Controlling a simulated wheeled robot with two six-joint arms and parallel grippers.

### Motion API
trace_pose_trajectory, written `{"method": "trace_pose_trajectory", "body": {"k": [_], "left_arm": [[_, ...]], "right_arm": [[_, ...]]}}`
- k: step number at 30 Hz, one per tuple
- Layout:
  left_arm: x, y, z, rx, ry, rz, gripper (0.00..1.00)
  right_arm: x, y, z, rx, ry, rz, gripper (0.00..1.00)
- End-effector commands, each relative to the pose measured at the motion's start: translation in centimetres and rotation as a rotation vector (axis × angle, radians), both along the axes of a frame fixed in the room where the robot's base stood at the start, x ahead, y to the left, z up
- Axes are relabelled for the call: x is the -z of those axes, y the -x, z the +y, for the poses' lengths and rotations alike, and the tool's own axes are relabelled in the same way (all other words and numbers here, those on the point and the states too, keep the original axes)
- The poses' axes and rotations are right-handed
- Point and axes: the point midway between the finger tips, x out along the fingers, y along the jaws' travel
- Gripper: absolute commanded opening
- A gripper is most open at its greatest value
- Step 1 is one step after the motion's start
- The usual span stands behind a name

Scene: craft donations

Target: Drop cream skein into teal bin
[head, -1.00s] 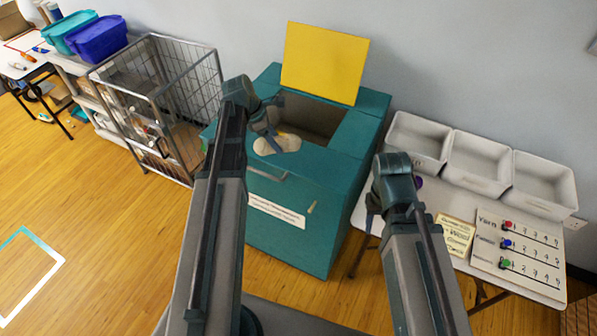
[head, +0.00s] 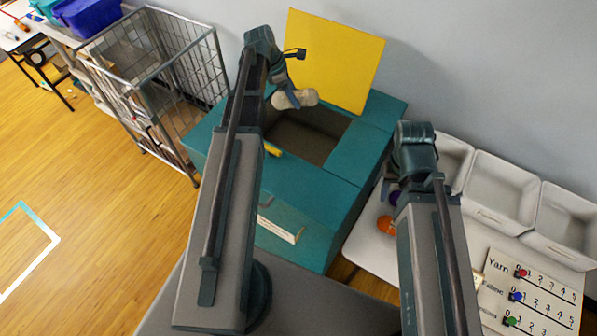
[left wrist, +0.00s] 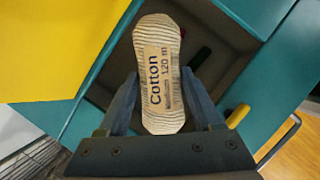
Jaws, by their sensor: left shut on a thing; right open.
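The cream skein (head: 295,99) is held in my left gripper (head: 290,98), above the back of the teal bin's opening. In the left wrist view the skein (left wrist: 158,75) sits lengthwise between the two fingers, with a label reading "Cotton 120 m". The teal bin (head: 312,181) has its yellow lid (head: 335,58) raised, and its dark opening lies below the skein. The bin's rim also shows in the left wrist view (left wrist: 272,88). My right gripper (head: 389,192) is open and empty over the white table, partly hidden by its arm.
A wire cage cart (head: 160,75) stands left of the bin. White trays (head: 502,190) and a yarn chart (head: 528,290) are on the table at right. An orange ball (head: 386,224) lies near my right gripper. A small yellow piece (head: 271,149) is at the opening's edge.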

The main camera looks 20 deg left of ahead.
Motion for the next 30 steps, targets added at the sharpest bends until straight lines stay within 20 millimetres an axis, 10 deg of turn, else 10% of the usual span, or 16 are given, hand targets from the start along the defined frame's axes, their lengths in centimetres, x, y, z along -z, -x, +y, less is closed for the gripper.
{"method": "trace_pose_trajectory", "body": {"k": [30], "left_arm": [[6.1, 0.0, 0.0, 0.0, 0.0, 0.0, 0.11]], "right_arm": [[6.1, 0.0, 0.0, 0.002, 0.0, 0.0, 0.5]]}}
